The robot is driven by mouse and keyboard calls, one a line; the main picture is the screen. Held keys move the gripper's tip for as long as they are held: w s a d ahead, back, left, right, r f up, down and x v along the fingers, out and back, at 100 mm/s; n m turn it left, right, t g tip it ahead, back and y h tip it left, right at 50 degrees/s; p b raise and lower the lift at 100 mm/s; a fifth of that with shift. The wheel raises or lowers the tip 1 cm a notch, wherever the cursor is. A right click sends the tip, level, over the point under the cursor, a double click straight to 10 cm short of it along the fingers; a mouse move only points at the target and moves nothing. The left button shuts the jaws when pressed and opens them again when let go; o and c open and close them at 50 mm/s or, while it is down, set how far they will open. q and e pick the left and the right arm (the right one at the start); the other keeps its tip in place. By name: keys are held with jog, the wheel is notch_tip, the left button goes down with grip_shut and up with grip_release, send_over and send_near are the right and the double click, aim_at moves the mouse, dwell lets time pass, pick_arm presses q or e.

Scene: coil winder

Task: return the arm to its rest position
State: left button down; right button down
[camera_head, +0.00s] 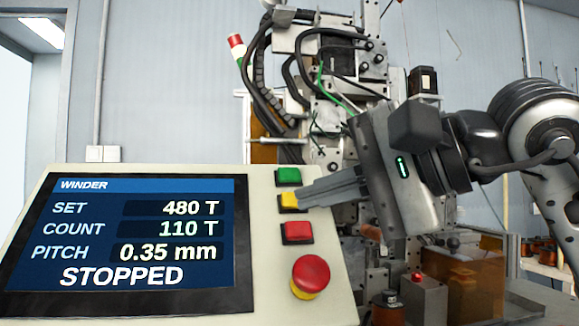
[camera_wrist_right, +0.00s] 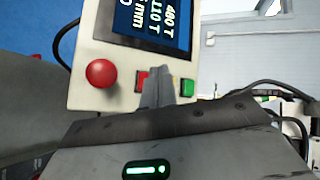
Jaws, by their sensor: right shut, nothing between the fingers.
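My right gripper (camera_head: 305,196) is shut and empty. In the head view its fingertips are at the yellow button (camera_head: 288,201) on the winder's control panel (camera_head: 262,270); I cannot tell whether they touch it. The right arm comes in from the right side. In the right wrist view the shut fingers (camera_wrist_right: 157,75) point at the panel and hide most of the yellow button. The screen (camera_head: 125,235) reads SET 480 T, COUNT 110 T, PITCH 0.35 mm and STOPPED. My left gripper is not in view.
A green button (camera_head: 288,177) is above the yellow one, with a red button (camera_head: 298,231) and a red emergency stop (camera_head: 310,275) below. The winding machine (camera_head: 335,60) with cables stands behind the panel and arm. A small red-topped box (camera_head: 418,290) is at lower right.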

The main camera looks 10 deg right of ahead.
jog(key=shift+s+r, duration=0.6)
jog(key=shift+s, duration=0.1)
jog(key=shift+r+p, duration=0.1)
jog(key=shift+p, duration=0.2)
